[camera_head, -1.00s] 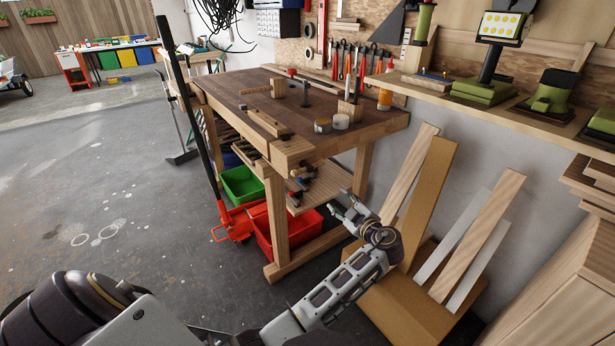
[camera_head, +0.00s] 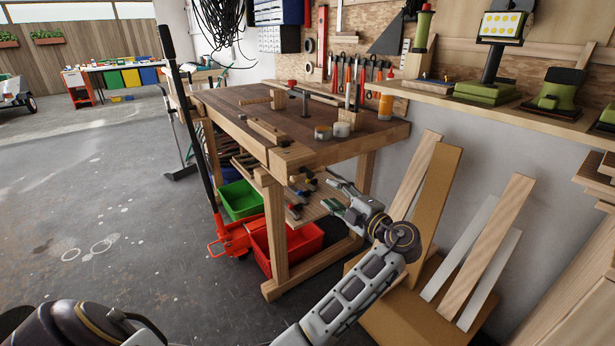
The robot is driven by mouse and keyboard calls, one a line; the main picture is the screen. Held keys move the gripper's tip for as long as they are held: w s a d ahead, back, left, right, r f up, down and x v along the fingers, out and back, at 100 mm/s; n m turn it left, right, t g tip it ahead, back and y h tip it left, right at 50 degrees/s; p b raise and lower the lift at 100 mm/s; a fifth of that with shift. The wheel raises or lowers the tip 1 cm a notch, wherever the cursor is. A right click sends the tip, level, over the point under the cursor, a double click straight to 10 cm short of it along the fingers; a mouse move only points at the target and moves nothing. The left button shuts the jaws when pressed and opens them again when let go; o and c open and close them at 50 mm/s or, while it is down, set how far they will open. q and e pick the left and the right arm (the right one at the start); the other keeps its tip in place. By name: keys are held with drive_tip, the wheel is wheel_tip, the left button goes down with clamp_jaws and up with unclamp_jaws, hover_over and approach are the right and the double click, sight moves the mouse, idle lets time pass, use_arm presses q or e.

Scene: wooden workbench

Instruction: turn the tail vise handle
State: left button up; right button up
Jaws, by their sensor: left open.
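The wooden workbench (camera_head: 370,138) stands ahead with its near corner toward me. A vise-like wooden block (camera_head: 292,156) is at that near corner. I cannot clearly make out the tail vise handle. My left gripper (camera_head: 334,194) is open and empty, below the bench top level in the picture and right of the near leg. Its fingers point up and left toward the bench's near end. It appears apart from the bench, but the depth is hard to judge. My right gripper is out of view.
A red crate (camera_head: 303,244) and a green crate (camera_head: 240,200) sit under the bench, beside a red jack (camera_head: 234,236) with a long black handle. Leaning boards (camera_head: 432,195) stand close right of my left arm. The floor at left is clear.

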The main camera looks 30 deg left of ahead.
sight(310, 176)
use_arm(q)
drive_tip(key=shift+a, duration=0.1)
drive_tip(key=b+x, duration=0.1)
drive_tip(key=x, duration=1.1)
drive_tip(key=shift+w+b, duration=0.1)
drive_tip(key=shift+b, duration=0.3)
drive_tip(key=shift+x, duration=0.8)
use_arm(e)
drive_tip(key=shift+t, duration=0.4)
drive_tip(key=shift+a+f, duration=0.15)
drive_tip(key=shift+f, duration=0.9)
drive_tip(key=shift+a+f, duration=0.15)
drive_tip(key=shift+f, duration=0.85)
use_arm(q)
drive_tip(key=shift+c, duration=0.4)
drive_tip(key=c, duration=0.9)
clamp_jaws()
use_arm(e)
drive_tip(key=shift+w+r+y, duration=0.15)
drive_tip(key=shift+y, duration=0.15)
